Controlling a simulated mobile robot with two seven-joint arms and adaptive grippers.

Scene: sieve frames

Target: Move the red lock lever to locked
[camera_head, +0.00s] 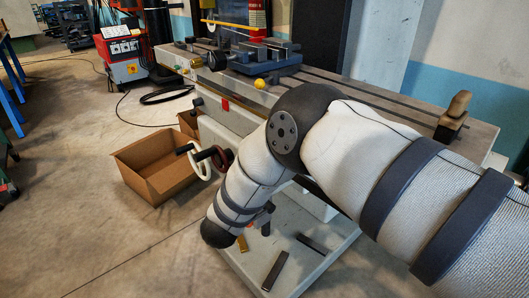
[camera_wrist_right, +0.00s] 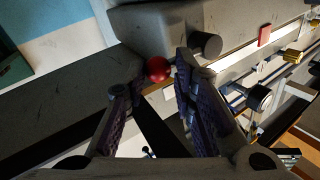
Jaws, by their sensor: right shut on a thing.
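The red ball knob of the lock lever (camera_wrist_right: 158,69) sits between the fingertips of my right gripper (camera_wrist_right: 156,78) in the right wrist view, just below the edge of a grey machine casting. The gripper is shut on this knob, with a purple-padded finger on each side. The lever's shaft and its locked mark cannot be made out. In the head view my right arm comes in from the right and bends down in front of the machine, hiding the lever and most of the gripper. My left gripper is in neither view.
Handwheels (camera_head: 203,163) stick out at the front left. An open cardboard box (camera_head: 150,178) stands on the floor. Bars lie on the machine's base (camera_head: 325,266).

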